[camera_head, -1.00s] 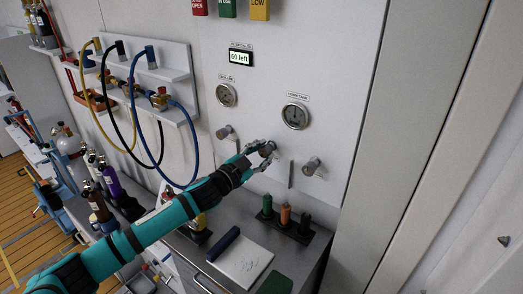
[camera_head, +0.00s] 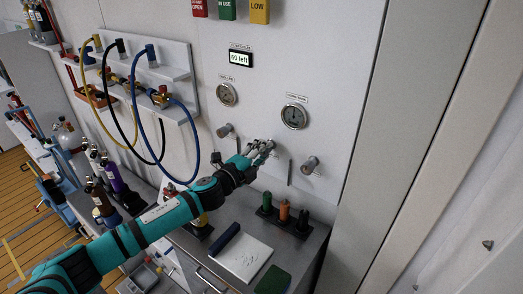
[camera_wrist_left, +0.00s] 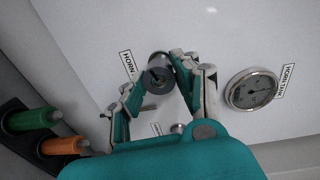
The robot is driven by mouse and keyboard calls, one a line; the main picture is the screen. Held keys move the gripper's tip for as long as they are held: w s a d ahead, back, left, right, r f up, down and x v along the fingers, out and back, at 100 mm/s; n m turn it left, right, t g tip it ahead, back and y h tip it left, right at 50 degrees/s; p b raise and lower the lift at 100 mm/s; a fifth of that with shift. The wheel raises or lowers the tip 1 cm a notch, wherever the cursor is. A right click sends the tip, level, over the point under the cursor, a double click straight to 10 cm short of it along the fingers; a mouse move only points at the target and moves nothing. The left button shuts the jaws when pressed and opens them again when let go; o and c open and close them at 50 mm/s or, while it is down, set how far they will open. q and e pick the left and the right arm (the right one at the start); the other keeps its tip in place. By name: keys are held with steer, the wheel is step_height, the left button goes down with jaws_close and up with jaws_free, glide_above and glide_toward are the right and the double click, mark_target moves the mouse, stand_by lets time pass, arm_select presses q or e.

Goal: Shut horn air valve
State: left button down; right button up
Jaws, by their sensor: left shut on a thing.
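The horn air valve (camera_wrist_left: 158,72) is a dark round knob on the white wall panel, beside a label reading HORN in the left wrist view. My left gripper (camera_head: 262,149) is at this valve, with its fingers around the knob, and mostly hides it in the head view. In the left wrist view the gripper's fingers (camera_wrist_left: 157,92) lie on both sides of the knob; it is shut on it. How far the knob is turned cannot be told. My right gripper is not in view.
A second grey knob (camera_head: 225,130) is left of my gripper and a third (camera_head: 311,165) is right. The horn tank gauge (camera_head: 294,116) is above. Below, a counter holds a notepad (camera_head: 245,256) and green and orange upright items (camera_head: 284,210). Coloured hoses (camera_head: 180,150) hang at left.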

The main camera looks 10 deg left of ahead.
arm_select(q)
steer(key=m, duration=0.3)
steer(key=m+p, duration=0.1)
steer(key=m, duration=0.1)
steer(key=shift+s+d+f, duration=0.1)
steer(key=shift+f, duration=0.15)
steer(key=m+p, duration=0.1)
steer(key=m, duration=0.4)
steer(key=shift+f+m+y, duration=0.1)
steer(key=shift+m+y, duration=0.2)
steer(key=shift+y, duration=0.1)
steer(key=m+p, duration=0.1)
steer(key=m, duration=0.4)
steer(key=shift+t, duration=0.4)
steer(key=m, duration=0.5)
steer(key=shift+p, duration=0.4)
steer(key=c, duration=1.3)
jaws_free()
steer(key=o, duration=0.4)
steer(key=shift+c, duration=0.2)
steer(key=shift+a, duration=0.2)
